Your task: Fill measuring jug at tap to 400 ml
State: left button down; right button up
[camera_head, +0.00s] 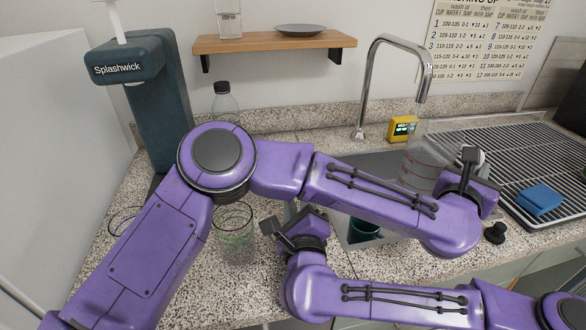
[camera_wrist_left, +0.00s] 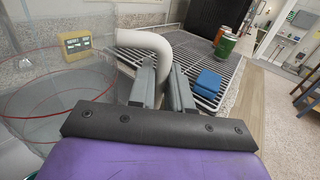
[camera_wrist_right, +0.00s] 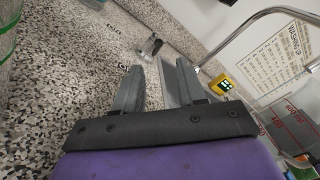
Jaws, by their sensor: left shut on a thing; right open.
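The clear measuring jug (camera_head: 420,172) with red marks is held upright over the sink, below the outlet of the chrome tap (camera_head: 372,75). My left gripper (camera_head: 471,165) is shut on its handle; the left wrist view shows the white handle (camera_wrist_left: 150,42) between the jaws and the clear wall (camera_wrist_left: 45,95) at left. I cannot tell whether it holds water or whether the tap runs. My right gripper (camera_head: 278,230) is open and empty at the sink's left edge. The right wrist view shows a small chrome fitting (camera_wrist_right: 150,45) beyond its fingers and part of the jug (camera_wrist_right: 290,122).
A clear vessel with green lines (camera_head: 235,238) stands left of my right gripper. A bottle (camera_head: 224,103) stands behind my left arm. A yellow timer (camera_head: 402,128) sits behind the sink. A dark green cup (camera_head: 363,231) is in the sink. A blue sponge (camera_head: 540,199) lies on the drying rack (camera_head: 500,160).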

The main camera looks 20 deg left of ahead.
jog(key=shift+a+n, duration=0.15)
jog(key=shift+n, duration=0.35)
jog(key=shift+w+a, duration=0.15)
jog(key=shift+w, duration=0.2)
jog(key=x, duration=1.1)
jog(key=shift+w, duration=0.15)
grip_shut()
